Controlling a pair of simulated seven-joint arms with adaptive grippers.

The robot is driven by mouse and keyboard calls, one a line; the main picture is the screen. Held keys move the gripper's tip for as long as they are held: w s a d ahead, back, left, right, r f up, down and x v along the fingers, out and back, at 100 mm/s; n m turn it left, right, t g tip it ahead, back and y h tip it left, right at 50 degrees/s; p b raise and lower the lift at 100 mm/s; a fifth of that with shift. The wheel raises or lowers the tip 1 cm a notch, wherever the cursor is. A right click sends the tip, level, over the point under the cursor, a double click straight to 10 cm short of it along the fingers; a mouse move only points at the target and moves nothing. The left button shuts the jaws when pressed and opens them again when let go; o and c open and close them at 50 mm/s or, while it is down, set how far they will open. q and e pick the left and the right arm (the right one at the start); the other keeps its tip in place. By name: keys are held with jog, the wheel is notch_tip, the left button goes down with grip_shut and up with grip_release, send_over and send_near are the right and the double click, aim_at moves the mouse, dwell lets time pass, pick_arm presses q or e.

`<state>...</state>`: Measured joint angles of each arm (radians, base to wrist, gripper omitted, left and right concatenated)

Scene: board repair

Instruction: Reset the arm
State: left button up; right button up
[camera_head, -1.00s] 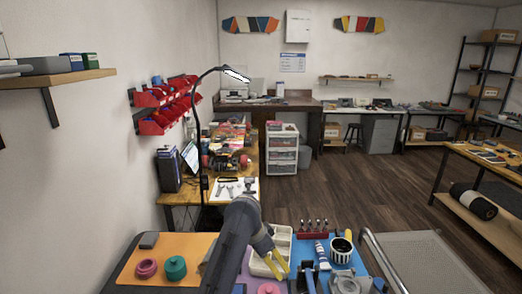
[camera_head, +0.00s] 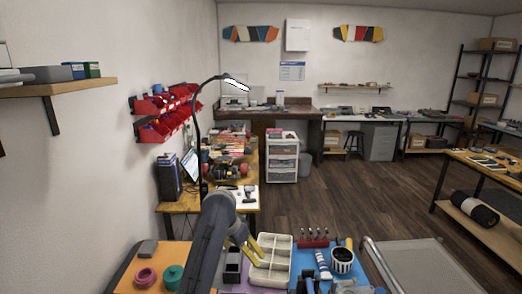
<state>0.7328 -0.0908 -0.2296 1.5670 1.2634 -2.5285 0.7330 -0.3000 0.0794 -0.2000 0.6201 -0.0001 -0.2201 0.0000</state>
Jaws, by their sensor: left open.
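My left arm comes in from the bottom, and its left gripper (camera_head: 251,246) with yellow fingers is open and empty. It is over the left edge of the white compartment tray (camera_head: 272,262) on the workbench. Whether the fingers touch the tray I cannot tell. My right gripper is out of view.
A dark square container (camera_head: 232,268) stands left of the tray. Right of the tray are a red tool holder (camera_head: 313,243) and a striped cup (camera_head: 342,262) on a blue mat.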

pick_arm(q)
jog(key=w+a+n, duration=0.2)
jog(key=a, duration=0.5)
jog(key=w+a+n+y, duration=0.1)
jog(key=w+a+n, duration=0.1)
jog(key=a, duration=0.6)
jog(key=shift+w+a+n+t+y, duration=0.25)
jog(key=shift+w+n+t+y, duration=0.05)
jog(key=shift+t, duration=0.1)
jog(key=shift+d, duration=0.1)
